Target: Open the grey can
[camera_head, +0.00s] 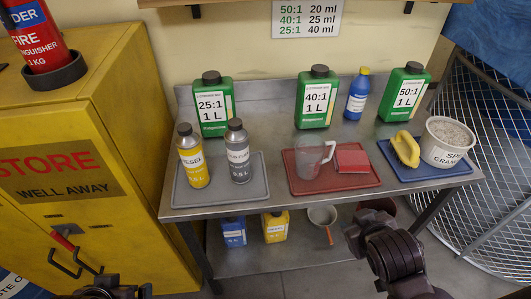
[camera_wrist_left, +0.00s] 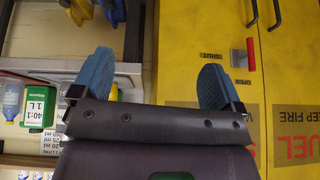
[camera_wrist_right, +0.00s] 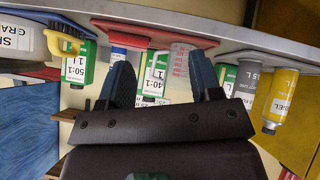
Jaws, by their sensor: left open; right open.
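The grey can (camera_head: 239,158) stands upright on the grey tray (camera_head: 206,202) at the left of the steel table, with a dark grey cap (camera_head: 235,124) on top. It stands just right of the yellow diesel can (camera_head: 195,165). The grey can also shows in the right wrist view (camera_wrist_right: 248,77), right of my right gripper (camera_wrist_right: 162,72), which is open and empty. My left gripper (camera_wrist_left: 155,78) is open and empty, facing the yellow cabinet (camera_wrist_left: 185,125) and the table's end. The head view shows only dark parts of my arms at the bottom; fingertips are not clear there.
Green jugs (camera_head: 212,105) and a blue bottle (camera_head: 357,94) stand along the back. A red tray (camera_head: 355,181) holds a clear jug (camera_head: 313,158) and red block (camera_head: 352,160). A blue tray (camera_head: 420,172) holds a white tub (camera_head: 446,142) and yellow-handled item (camera_head: 404,149).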

